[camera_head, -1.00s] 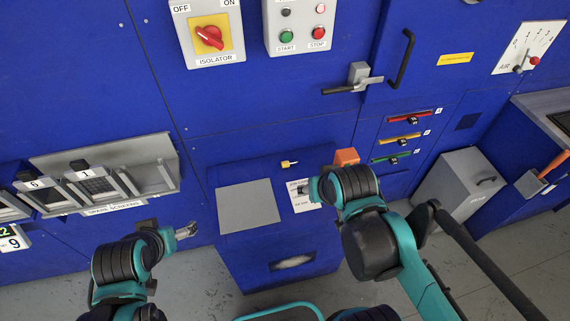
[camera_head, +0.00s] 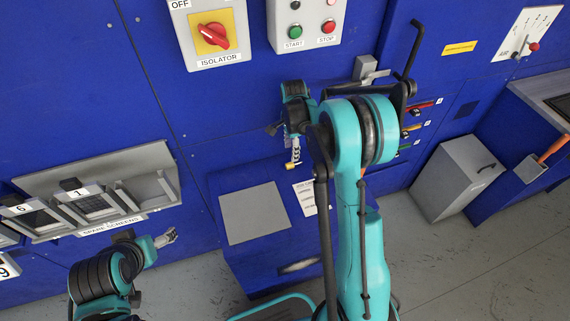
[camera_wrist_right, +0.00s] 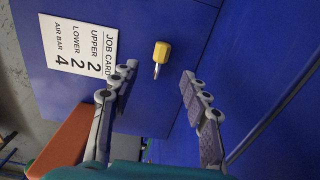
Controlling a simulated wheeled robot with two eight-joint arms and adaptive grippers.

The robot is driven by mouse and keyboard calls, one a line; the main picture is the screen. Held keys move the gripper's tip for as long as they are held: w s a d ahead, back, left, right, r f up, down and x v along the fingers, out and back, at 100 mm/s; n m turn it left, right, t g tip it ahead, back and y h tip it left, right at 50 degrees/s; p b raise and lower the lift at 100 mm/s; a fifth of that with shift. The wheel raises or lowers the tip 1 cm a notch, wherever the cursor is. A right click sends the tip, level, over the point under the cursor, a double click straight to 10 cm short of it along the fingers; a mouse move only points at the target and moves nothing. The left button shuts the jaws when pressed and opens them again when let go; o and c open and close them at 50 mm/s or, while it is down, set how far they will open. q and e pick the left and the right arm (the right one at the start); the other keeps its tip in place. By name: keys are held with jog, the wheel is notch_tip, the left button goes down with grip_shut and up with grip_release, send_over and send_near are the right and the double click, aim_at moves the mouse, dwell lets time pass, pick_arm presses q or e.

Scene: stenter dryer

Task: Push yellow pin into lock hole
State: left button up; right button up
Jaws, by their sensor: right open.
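The yellow pin (camera_wrist_right: 161,54), with a yellow head and a thin metal shank, lies on the blue console top in the right wrist view. It shows in the head view (camera_head: 291,166) just below my right gripper (camera_head: 294,153). In the right wrist view my right gripper (camera_wrist_right: 160,76) is open, a finger on each side of the pin's line, and holds nothing. The pin's shank points back between the fingers. My left gripper (camera_head: 169,237) is at lower left, away from the pin; its jaw opening is too small to judge. I cannot make out a lock hole.
A grey plate (camera_head: 253,213) is on the console. A door latch (camera_head: 367,71) and black handle (camera_head: 412,52) are above. Spare screens (camera_head: 95,203) sit left.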

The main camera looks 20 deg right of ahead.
aim_at(292, 163)
jog(key=shift+w+f, duration=0.1)
jog(key=shift+f, duration=0.4)
notch_tip(292, 163, down, 2)
jog(key=shift+b, duration=0.45)
jog(key=f+b, duration=0.1)
jog(key=f, duration=0.1)
jog(key=f+b, duration=0.1)
jog(key=f, duration=0.2)
jog(key=shift+d+f+b, duration=0.2)
jog(key=shift+f+b, duration=0.05)
jog(key=shift+b, duration=0.05)
jog(key=shift+r, duration=0.1)
grip_shut()
